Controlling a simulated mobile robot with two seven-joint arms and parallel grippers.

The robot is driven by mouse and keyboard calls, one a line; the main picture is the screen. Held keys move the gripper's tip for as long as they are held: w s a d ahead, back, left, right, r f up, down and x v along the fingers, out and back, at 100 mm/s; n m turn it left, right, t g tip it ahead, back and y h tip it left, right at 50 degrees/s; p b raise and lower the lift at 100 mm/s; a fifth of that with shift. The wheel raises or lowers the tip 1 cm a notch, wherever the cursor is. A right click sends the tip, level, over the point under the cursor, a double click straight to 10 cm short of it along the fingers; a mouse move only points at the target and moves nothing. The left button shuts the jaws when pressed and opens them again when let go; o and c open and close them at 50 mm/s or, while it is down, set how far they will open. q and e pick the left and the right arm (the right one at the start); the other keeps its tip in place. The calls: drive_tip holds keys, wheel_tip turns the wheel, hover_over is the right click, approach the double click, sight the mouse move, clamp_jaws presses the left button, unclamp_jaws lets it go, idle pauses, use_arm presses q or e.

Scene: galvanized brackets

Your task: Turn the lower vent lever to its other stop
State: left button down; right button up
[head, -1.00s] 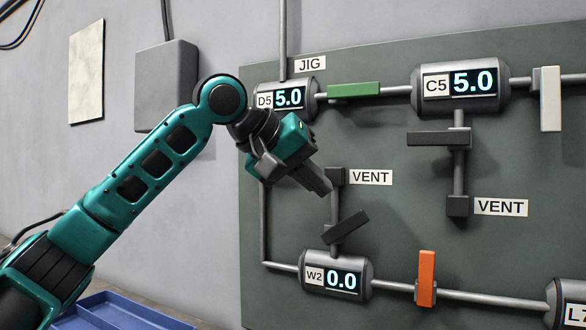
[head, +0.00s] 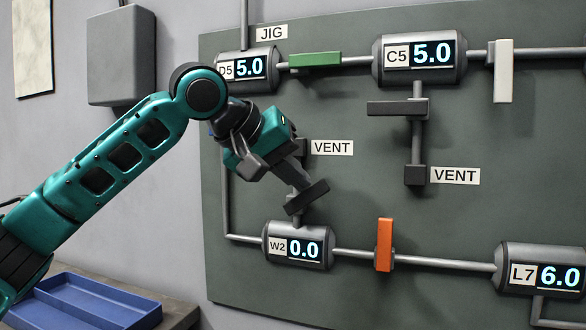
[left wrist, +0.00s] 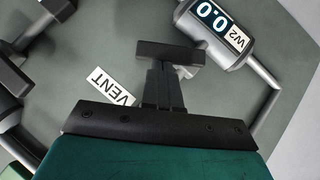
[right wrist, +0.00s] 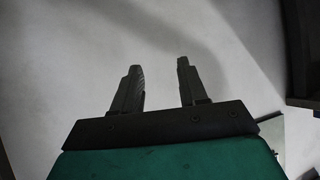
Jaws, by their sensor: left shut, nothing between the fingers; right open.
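The lower vent lever (head: 307,198) is a dark bar on the short pipe between gauge W2 (head: 298,246) and the vent block. In the head view it slants up to the right, across the pipe. It also shows in the left wrist view (left wrist: 170,52), just beyond my fingertips. My left gripper (head: 300,184) is shut and empty, its tips close to the lever's middle; I cannot tell whether they touch it. The fingers also show in the left wrist view (left wrist: 163,78). My right gripper (right wrist: 158,85) is open and empty before a pale surface, away from the panel.
The upper vent lever (head: 397,108) lies level below gauge C5 (head: 418,57). A green lever (head: 315,60), a white lever (head: 503,72) and an orange lever (head: 384,245) sit on other pipes. A blue tray (head: 85,300) is at lower left.

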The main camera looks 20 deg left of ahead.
sight(317, 194)
use_arm(q)
drive_tip(key=d+m+y+p, duration=0.1)
drive_tip(key=p, duration=0.3)
drive_tip(key=d+f+y+p, duration=0.1)
drive_tip(key=p, duration=0.4)
drive_tip(key=shift+d+m+y, duration=0.2)
drive_tip(key=shift+m+y, duration=0.2)
drive_tip(key=shift+p, duration=0.3)
drive_tip(key=shift+d+f+p, duration=0.25)
drive_tip(key=shift+f+p, duration=0.05)
drive_tip(key=shift+p, duration=0.1)
use_arm(e)
wheel_tip(317, 194, up, 7)
drive_tip(key=s+d, duration=0.1)
drive_tip(key=d, duration=0.1)
drive_tip(key=shift+s+d+r+h, duration=0.15)
drive_tip(key=shift+d+h, duration=0.05)
drive_tip(key=shift+h, duration=0.1)
drive_tip(key=shift+d+f, duration=0.1)
drive_tip(key=shift+f, duration=0.1)
drive_tip(key=shift+r, duration=0.1)
use_arm(q)
drive_tip(key=shift+a+r+p, duration=0.1)
drive_tip(key=shift+a+p, duration=0.4)
drive_tip(key=shift+a, duration=0.3)
use_arm(e)
drive_tip(key=shift+r, duration=0.7)
